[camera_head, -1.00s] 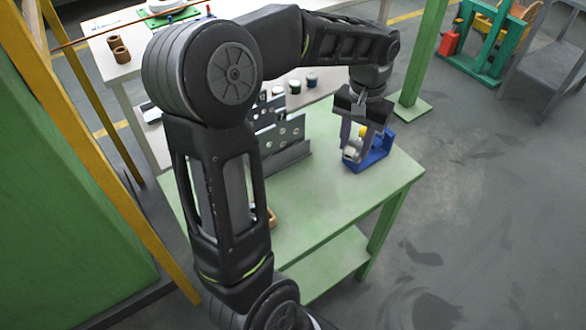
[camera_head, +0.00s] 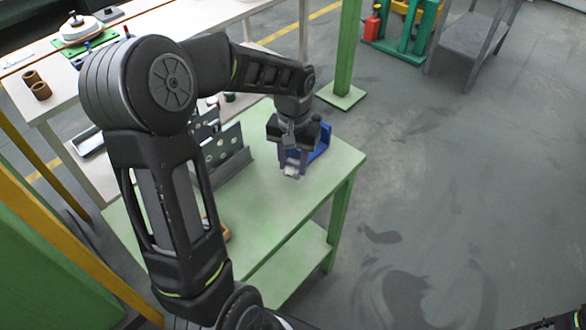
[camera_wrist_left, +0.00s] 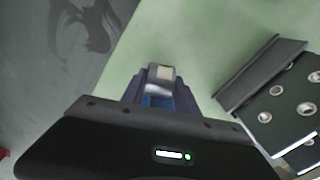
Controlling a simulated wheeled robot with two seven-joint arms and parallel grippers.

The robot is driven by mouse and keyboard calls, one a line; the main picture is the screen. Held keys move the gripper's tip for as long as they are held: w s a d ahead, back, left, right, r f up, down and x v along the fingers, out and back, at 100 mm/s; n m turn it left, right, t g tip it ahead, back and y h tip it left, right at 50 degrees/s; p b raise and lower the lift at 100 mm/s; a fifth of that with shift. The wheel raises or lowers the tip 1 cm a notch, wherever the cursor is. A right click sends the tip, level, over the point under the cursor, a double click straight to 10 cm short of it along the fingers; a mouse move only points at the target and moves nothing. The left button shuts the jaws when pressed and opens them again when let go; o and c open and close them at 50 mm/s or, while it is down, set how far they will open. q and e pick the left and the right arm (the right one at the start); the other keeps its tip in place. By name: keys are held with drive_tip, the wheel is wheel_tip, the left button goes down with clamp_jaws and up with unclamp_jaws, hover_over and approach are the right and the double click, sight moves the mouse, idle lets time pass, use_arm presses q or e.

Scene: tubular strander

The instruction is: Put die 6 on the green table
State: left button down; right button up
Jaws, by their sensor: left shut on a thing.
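My left gripper (camera_head: 291,173) is over the far right part of the green table (camera_head: 262,213), just in front of a blue bin (camera_head: 322,142). It is shut on a small pale metallic piece, apparently die 6 (camera_head: 291,177), whose number I cannot read. The left wrist view shows the piece (camera_wrist_left: 160,76) between the fingertips (camera_wrist_left: 158,84), with the green tabletop (camera_wrist_left: 195,50) behind it. I cannot tell whether the piece touches the table.
A grey plate rack with round holes (camera_head: 228,150) stands left of the gripper. A pale table (camera_head: 60,105) with brown rings (camera_head: 38,88) lies at the back left. The front right tabletop is clear. A green post (camera_head: 345,50) rises behind.

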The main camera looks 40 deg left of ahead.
sight(293, 164)
use_arm(q)
drive_tip(key=shift+f, duration=1.4)
drive_tip(key=shift+f, duration=0.2)
drive_tip(key=c, duration=0.9)
unclamp_jaws()
drive_tip(key=shift+r, duration=0.1)
wheel_tip(293, 164, up, 12)
drive_tip(key=shift+r, duration=0.1)
